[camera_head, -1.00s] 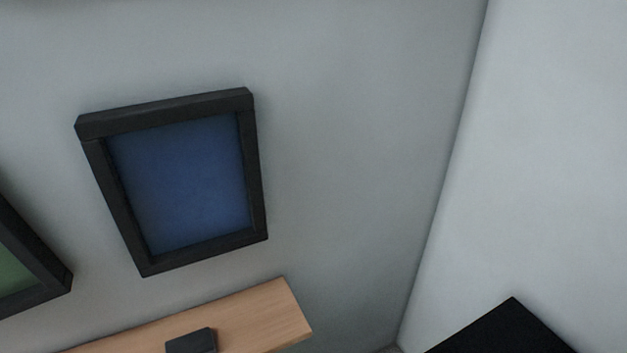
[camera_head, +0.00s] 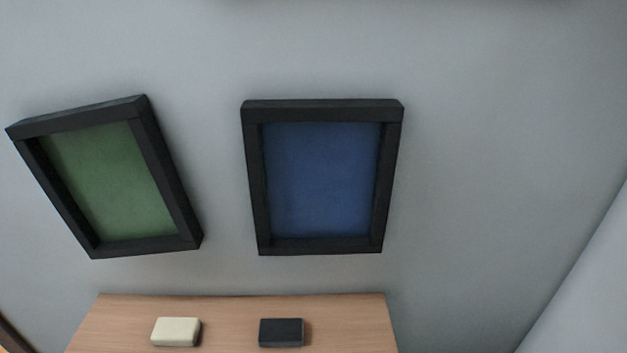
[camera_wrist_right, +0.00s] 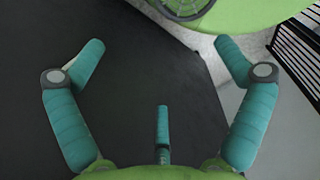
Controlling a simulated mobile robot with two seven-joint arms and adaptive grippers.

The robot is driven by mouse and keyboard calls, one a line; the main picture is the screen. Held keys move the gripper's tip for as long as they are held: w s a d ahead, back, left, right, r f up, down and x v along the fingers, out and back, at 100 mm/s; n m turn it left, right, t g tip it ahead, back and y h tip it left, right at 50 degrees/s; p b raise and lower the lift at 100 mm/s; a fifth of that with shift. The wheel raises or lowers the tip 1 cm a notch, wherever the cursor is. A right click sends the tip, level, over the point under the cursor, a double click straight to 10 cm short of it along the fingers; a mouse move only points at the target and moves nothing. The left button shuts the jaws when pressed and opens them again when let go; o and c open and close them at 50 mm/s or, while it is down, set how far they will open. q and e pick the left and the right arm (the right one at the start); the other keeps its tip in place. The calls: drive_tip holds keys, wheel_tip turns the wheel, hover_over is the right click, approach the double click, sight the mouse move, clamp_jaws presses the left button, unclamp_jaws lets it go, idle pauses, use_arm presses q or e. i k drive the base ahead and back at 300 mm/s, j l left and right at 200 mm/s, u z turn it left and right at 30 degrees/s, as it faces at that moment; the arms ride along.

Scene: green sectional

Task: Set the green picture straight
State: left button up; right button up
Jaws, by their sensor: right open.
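The green picture (camera_head: 112,181) hangs on the grey wall at the left of the head view. It has a thick black frame and is tilted, with its top leaning to the left. My right gripper (camera_wrist_right: 165,60) shows in the right wrist view with its teal fingers spread wide and nothing between them. It is over a dark surface, away from the picture. The right gripper is not in the head view. My left gripper is in neither view.
A blue picture (camera_head: 322,181) in a black frame hangs upright to the right of the green one. Below both is a wooden surface (camera_head: 235,305) with a cream block (camera_head: 175,332) and a black block (camera_head: 281,332). The wall between the pictures and the right corner is bare.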

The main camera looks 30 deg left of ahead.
sight(108, 170)
drive_tip(key=u, duration=2.05)
